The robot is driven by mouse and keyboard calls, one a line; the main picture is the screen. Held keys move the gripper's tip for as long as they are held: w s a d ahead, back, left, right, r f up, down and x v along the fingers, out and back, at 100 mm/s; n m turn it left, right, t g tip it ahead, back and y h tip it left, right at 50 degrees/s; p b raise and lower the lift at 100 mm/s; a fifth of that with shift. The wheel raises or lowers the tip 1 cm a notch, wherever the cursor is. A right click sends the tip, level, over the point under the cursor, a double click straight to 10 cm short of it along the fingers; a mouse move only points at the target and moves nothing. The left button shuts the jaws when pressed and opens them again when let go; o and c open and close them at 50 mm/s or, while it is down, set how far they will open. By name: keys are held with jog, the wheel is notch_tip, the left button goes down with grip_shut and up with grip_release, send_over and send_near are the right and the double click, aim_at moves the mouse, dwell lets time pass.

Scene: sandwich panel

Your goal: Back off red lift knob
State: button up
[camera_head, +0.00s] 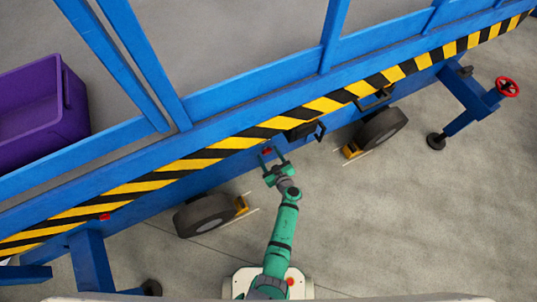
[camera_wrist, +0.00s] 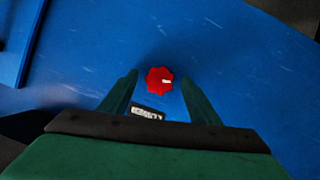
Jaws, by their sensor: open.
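The red lift knob (camera_wrist: 159,80) sits on the blue side panel (camera_wrist: 225,60) of the lift. It has a lobed edge and a small white mark on its face, pointing right in the wrist view. In the head view the knob (camera_head: 267,151) is small, at the tips of my gripper (camera_head: 271,153). In the wrist view my gripper (camera_wrist: 159,82) is open, with one green finger on each side of the knob. Gaps show between the fingers and the knob. A small label (camera_wrist: 147,113) with unreadable print lies below the knob, partly hidden by my gripper.
A striped yellow-black rail (camera_head: 240,142) runs along the lift just above my gripper. A dark box with a handle (camera_head: 305,131) is at right. Wheels (camera_head: 205,214) and (camera_head: 381,130) flank my arm. A red handwheel (camera_head: 507,87) is far right. Grey floor is open at lower right.

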jog(key=shift+w+f, duration=0.15)
jog(key=shift+w, duration=0.25)
jog(key=shift+a, duration=0.1)
jog(key=c, duration=1)
jog(key=shift+c, duration=0.2)
